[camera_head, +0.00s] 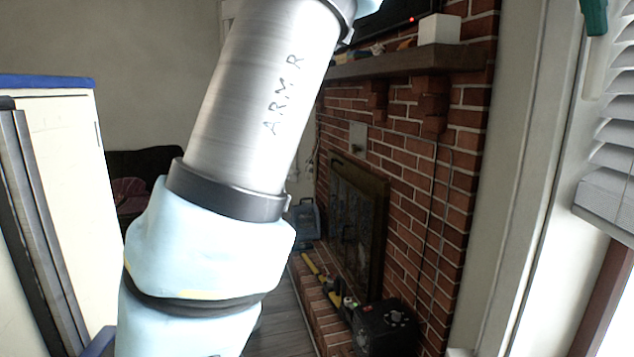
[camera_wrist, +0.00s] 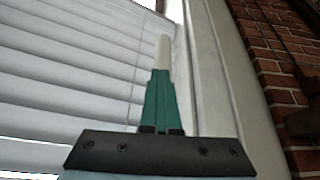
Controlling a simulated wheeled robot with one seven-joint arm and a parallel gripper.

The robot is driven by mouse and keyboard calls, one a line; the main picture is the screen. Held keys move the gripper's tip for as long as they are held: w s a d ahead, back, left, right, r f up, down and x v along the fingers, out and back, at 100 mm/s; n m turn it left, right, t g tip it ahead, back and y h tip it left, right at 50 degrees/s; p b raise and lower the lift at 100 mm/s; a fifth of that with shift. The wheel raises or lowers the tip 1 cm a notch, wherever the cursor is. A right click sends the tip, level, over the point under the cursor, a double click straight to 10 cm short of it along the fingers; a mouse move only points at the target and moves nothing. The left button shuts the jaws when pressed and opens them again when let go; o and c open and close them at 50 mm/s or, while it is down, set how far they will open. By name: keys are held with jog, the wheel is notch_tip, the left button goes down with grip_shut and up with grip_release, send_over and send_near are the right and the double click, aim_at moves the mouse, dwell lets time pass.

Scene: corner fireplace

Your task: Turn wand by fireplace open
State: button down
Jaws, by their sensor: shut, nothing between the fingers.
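My gripper (camera_wrist: 162,74) has green fingers, closed together, in front of the white window blind (camera_wrist: 70,70) in the wrist view. A pale cream piece (camera_wrist: 163,50) continues straight beyond the green part; I cannot tell whether it is the wand or the pale ends of the fingers. A thin line runs down the slats just left of the fingers and may be a cord or the wand. In the head view a green part of my gripper shows at the top right edge, beside the blind (camera_head: 609,155). No wand is clearly visible there.
The pale window frame (camera_head: 525,180) stands between the blind and the red brick fireplace (camera_head: 455,190). A mantel (camera_head: 405,63) holds a white box (camera_head: 439,29). A black box (camera_head: 386,328) sits low by the hearth. A white cabinet (camera_head: 65,190) is at left.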

jog(key=shift+w+a+p, duration=0.1)
jog(key=shift+w+p, duration=0.15)
jog(key=shift+p, duration=0.1)
jog(key=shift+w, duration=0.4)
jog(key=shift+a, duration=0.1)
dwell(0.3)
notch_tip(320, 180, up, 6)
jog(key=shift+a, duration=0.3)
dwell(0.4)
